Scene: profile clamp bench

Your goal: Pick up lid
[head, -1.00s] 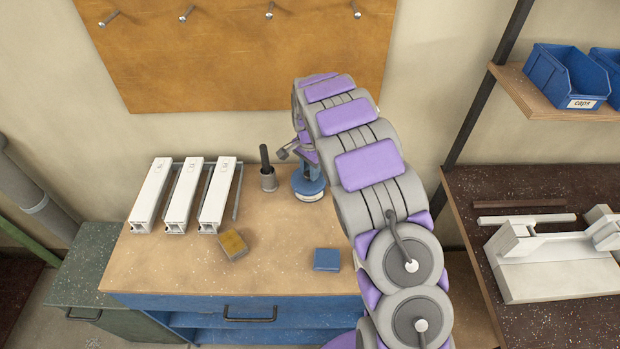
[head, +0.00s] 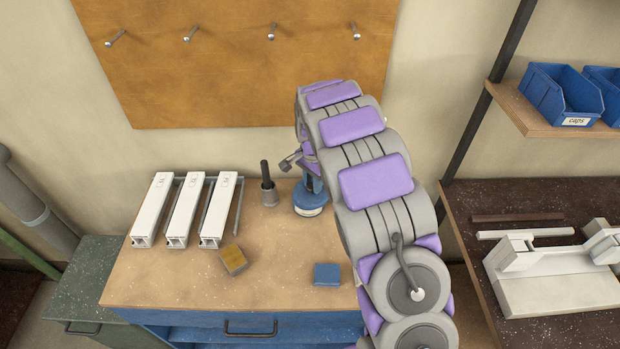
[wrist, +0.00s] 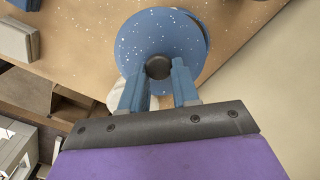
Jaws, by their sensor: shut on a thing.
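The lid (wrist: 150,38) is a speckled blue disc with a dark round knob (wrist: 158,67) in the wrist view. My gripper (wrist: 158,70) has its two blue fingers on either side of this knob and is shut on it. A second blue rim shows just past the lid's right edge, so the lid looks slightly offset from what is under it. In the head view a round blue pot (head: 309,200) with a pale label stands at the back of the bench, partly behind my arm. Whether the lid is clear of the pot I cannot tell.
The wooden bench (head: 190,290) carries several white profiles (head: 184,210) on a rack, a dark-handled tool in a grey cup (head: 269,192), a yellow-brown block (head: 233,260) and a blue block (head: 327,274). A pegboard (head: 240,70) hangs behind. The bench's front middle is mostly clear.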

